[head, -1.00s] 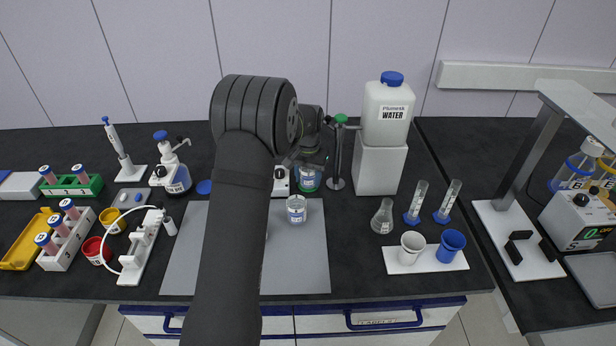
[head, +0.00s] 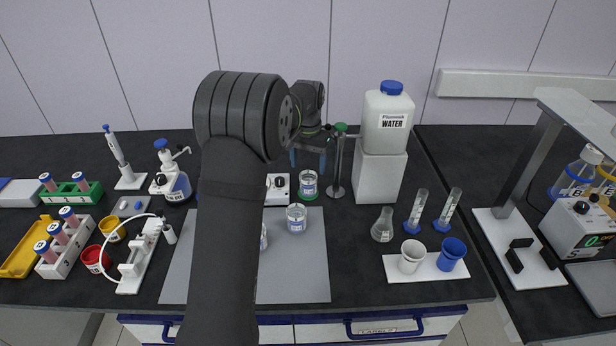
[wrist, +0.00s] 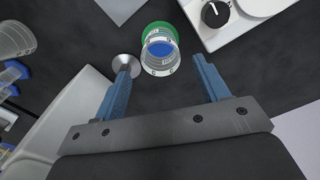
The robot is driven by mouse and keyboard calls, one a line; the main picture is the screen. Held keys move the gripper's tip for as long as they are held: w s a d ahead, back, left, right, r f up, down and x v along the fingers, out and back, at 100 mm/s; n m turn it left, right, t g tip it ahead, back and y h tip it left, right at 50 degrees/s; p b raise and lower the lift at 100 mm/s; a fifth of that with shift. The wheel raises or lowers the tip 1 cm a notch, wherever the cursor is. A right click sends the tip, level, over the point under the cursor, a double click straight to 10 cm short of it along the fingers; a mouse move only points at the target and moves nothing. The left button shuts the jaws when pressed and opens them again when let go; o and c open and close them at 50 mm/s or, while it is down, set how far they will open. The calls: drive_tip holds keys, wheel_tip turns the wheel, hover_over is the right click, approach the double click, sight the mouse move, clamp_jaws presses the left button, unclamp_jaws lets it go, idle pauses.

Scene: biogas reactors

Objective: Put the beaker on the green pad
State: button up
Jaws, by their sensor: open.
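A clear beaker (head: 308,181) with a blue-and-white label stands upright on the green pad (head: 309,196) at the back of the bench. In the wrist view the beaker (wrist: 160,52) covers part of the pad (wrist: 157,29), whose green edge shows around its far side. My gripper (head: 308,161) is open just above the beaker, its blue fingers apart and holding nothing. The wrist view shows the beaker just ahead of the gap between the fingertips (wrist: 162,66), with clear space on both sides. A second labelled beaker (head: 296,218) stands on the grey mat.
A metal stand (head: 337,189) is close right of the pad, and a white device with a knob (head: 278,190) is close left. The water container (head: 386,125) on its white block stands further right. Another vessel on the grey mat (head: 300,270) is mostly hidden by my arm.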

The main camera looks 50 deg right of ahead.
sight(308, 184)
drive_tip(key=shift+r, duration=1.6)
drive_tip(key=shift+f, duration=3.95)
drive_tip(key=shift+f, duration=2)
wheel_tip(308, 184, up, 18)
drive_tip(key=s+a+f, duration=0.2)
drive_tip(key=a+f, duration=0.2)
drive_tip(key=a, duration=0.6)
drive_tip(key=s+a+f, duration=0.2)
drive_tip(key=a+f, duration=0.1)
drive_tip(key=a, duration=0.6)
drive_tip(key=shift+n, duration=0.3)
drive_tip(key=shift+w+a+f, duration=0.45)
drive_tip(key=shift+w+f, duration=0.05)
drive_tip(key=shift+w, duration=0.2)
drive_tip(key=shift+w+a+f, duration=0.5)
drive_tip(key=shift+w+f, duration=0.05)
drive_tip(key=shift+w, duration=0.2)
drive_tip(key=shift+w+a+f, duration=0.45)
drive_tip(key=shift+w+f, duration=0.05)
drive_tip(key=shift+w, duration=0.2)
